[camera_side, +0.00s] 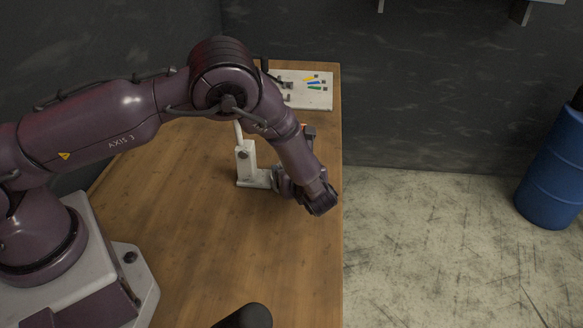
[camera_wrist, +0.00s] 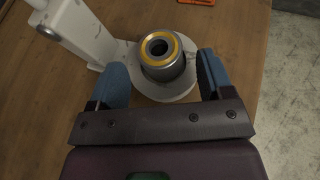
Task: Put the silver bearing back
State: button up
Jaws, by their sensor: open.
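In the wrist view a silver bearing (camera_wrist: 162,70) with a yellow ring on top and a dark centre hole sits upright on a round white base (camera_wrist: 184,96). My gripper (camera_wrist: 165,70) is open, with one blue-padded finger on each side of the bearing and a gap showing at both sides. In the side view my gripper (camera_side: 320,203) is low over the table near its right edge. The bearing is hidden there behind my arm. The white stand (camera_side: 246,162) is just left of my wrist, and its upright post also shows in the wrist view (camera_wrist: 80,35).
The wooden table (camera_side: 200,230) has free room in front and to the left. A pale board (camera_side: 315,97) with coloured pieces lies at the back. An orange item (camera_wrist: 197,2) is at the wrist view's top edge. A blue barrel (camera_side: 553,170) stands on the floor at right.

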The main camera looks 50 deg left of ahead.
jog(key=v, duration=1.1)
jog(key=s+a+r+n+g+h, duration=0.2)
jog(key=s+a+r+n+h, duration=0.15)
jog(key=r+n, duration=0.4)
jog(key=s+a+r+n+g+h, duration=0.2)
jog(key=s+a+r+n, duration=0.2)
jog(key=r, duration=0.6)
jog(key=s+r+n+t+h, duration=0.2)
jog(key=s+r+n+h, duration=0.1)
jog(key=s, duration=0.5)
jog(key=s+r+n+t+h, duration=0.2)
jog(key=s+r+n+h, duration=0.2)
jog(key=s+r+n, duration=0.2)
jog(key=shift+s+a+n+t, duration=0.3)
jog(key=shift+s+a+n, duration=0.2)
jog(key=shift+s+n, duration=0.45)
jog(key=shift+o, duration=0.3)
jog(key=shift+d, duration=0.1)
